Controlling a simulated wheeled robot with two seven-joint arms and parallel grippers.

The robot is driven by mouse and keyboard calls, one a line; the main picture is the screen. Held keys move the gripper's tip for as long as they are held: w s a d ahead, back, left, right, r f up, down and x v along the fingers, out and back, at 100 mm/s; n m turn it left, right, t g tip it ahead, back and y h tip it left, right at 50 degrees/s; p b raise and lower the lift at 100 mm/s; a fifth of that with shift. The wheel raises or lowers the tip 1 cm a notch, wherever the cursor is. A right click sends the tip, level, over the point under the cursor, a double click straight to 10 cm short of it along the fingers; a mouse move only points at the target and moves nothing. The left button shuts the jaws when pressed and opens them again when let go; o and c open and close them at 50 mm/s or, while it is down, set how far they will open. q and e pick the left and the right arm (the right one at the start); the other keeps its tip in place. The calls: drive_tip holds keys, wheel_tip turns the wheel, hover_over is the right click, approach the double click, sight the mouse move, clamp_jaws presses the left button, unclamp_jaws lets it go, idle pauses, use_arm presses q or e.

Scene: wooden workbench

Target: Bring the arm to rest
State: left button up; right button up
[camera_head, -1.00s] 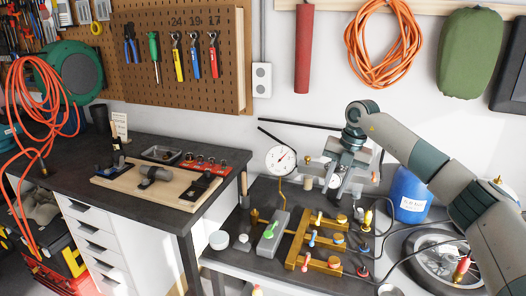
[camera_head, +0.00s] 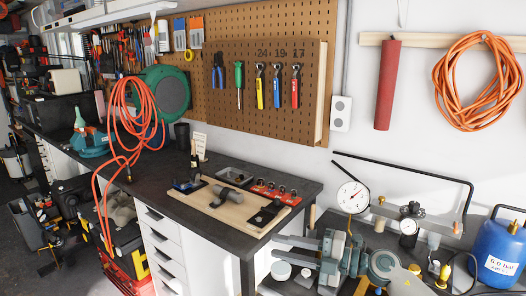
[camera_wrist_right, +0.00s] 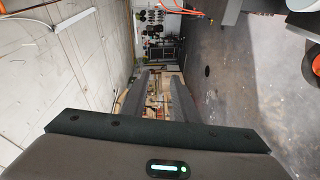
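My right arm (camera_head: 400,283) comes in low at the bottom right of the head view. Its gripper (camera_head: 275,247) points left, with two grey fingers apart and nothing visible between them. The gripper is beside the right end of the dark workbench (camera_head: 312,188), in front of the lower table with the gauges. In the right wrist view the two fingers (camera_wrist_right: 160,88) are also apart, with the far room and floor showing beyond them. My left gripper is in neither view.
A wooden board with tools (camera_head: 232,211) lies on the workbench. A dial gauge (camera_head: 353,197), a smaller gauge (camera_head: 408,227) and a blue tank (camera_head: 497,252) stand near my right arm. An orange hose (camera_head: 132,112) hangs at the left. Open floor (camera_wrist_right: 225,75) shows in the wrist view.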

drive_tip(key=s+d+f+m+t+h, duration=0.4)
drive_tip(key=s+d+f+m+h, duration=0.3)
drive_tip(key=m, duration=0.6)
drive_tip(key=s+d+f+m+t+h, duration=0.5)
drive_tip(key=d+f+m+h, duration=0.45)
drive_tip(key=m, duration=0.35)
drive_tip(key=s+f+m+g, duration=0.1)
drive_tip(key=s+f+g, duration=0.35)
drive_tip(key=s, duration=0.55)
drive_tip(key=s+f+g, duration=0.4)
drive_tip(key=s+f, duration=0.1)
drive_tip(key=s, duration=0.5)
drive_tip(key=s+f+m+g, duration=0.1)
drive_tip(key=s+f+g, duration=0.35)
drive_tip(key=s, duration=0.65)
drive_tip(key=s+f+x, duration=0.1)
drive_tip(key=s+x, duration=0.2)
drive_tip(key=x, duration=1.1)
drive_tip(key=s+x, duration=0.3)
drive_tip(key=x, duration=1.1)
drive_tip(key=s+d+f, duration=0.2)
drive_tip(key=s+f, duration=0.7)
drive_tip(key=s+d+f+g, duration=0.1)
drive_tip(key=s+d+f, duration=0.1)
drive_tip(key=s+f, duration=0.7)
drive_tip(key=shift+s+f, duration=0.15)
drive_tip(key=shift+f, duration=0.05)
